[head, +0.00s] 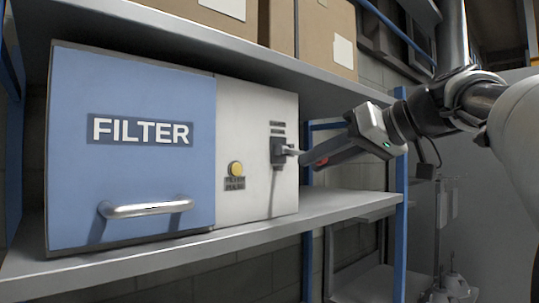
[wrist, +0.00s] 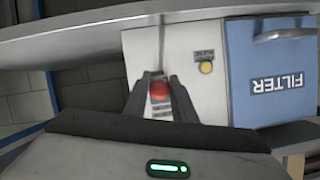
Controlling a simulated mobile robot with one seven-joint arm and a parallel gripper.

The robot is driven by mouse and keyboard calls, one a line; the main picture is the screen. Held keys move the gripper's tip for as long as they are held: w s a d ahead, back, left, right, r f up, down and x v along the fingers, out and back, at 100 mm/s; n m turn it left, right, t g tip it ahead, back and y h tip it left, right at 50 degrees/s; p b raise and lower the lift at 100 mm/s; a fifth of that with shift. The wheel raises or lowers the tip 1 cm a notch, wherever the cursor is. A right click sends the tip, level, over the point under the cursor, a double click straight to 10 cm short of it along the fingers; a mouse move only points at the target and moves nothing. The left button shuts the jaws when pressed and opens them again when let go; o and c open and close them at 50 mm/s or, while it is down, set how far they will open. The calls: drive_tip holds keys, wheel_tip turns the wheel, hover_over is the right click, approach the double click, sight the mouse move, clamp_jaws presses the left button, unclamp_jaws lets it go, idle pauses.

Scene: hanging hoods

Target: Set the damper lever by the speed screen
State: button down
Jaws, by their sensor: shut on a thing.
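The lever (head: 290,152) sticks out from a dark slotted plate (head: 277,152) on the pale right part of a box on a shelf. Its red knob (wrist: 159,90) shows between my fingers in the wrist view. My gripper (head: 308,159) reaches in from the right and is shut on the lever at the knob. In the head view the fingers hide most of the knob. Small marks sit above the plate, too small to read. No speed screen can be made out in either view.
The box has a blue FILTER door (head: 130,150) with a metal handle (head: 146,207). A yellow button (head: 236,169) with a small label sits left of the lever. Shelf boards (head: 330,205) lie below and above, with a blue post (head: 401,220) to the right. Cardboard boxes (head: 327,35) stand above.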

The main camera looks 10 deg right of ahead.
drive_tip(key=c, duration=1.5)
unclamp_jaws()
drive_tip(key=shift+o, duration=0.2)
drive_tip(key=shift+s+d, duration=0.1)
drive_tip(key=p+v, duration=0.1)
drive_tip(key=v, duration=1.6)
drive_tip(key=shift+p, duration=0.4)
drive_tip(key=shift+d+r, duration=0.1)
